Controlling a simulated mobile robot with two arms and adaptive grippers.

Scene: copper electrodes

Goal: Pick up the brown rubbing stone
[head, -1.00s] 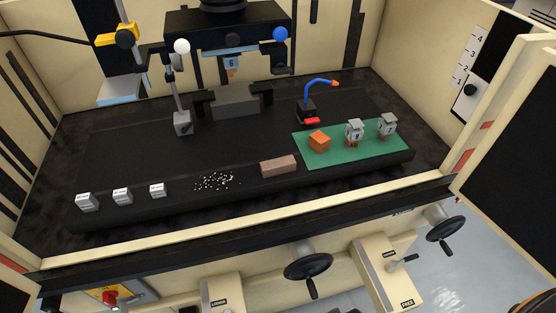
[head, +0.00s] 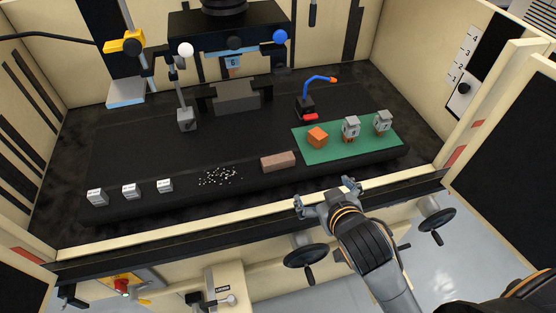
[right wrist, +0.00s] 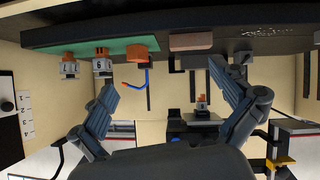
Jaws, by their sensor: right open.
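The brown rubbing stone (head: 278,161) lies on the black table, just left of the green mat. It also shows in the right wrist view (right wrist: 191,41), at the top, between and beyond the fingers. My right gripper (head: 328,192) is open and empty over the front edge of the machine, nearer the camera than the stone and to its right. Its two spread fingers also show in the right wrist view (right wrist: 165,92). It does not touch the stone. My left gripper is not in view.
A green mat (head: 325,155) bears an orange block (head: 317,138) and two grey electrodes on orange bases (head: 351,129). White scraps (head: 218,176) lie left of the stone, with several small white blocks (head: 130,191) farther left. The front rail (head: 245,218) runs before the table.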

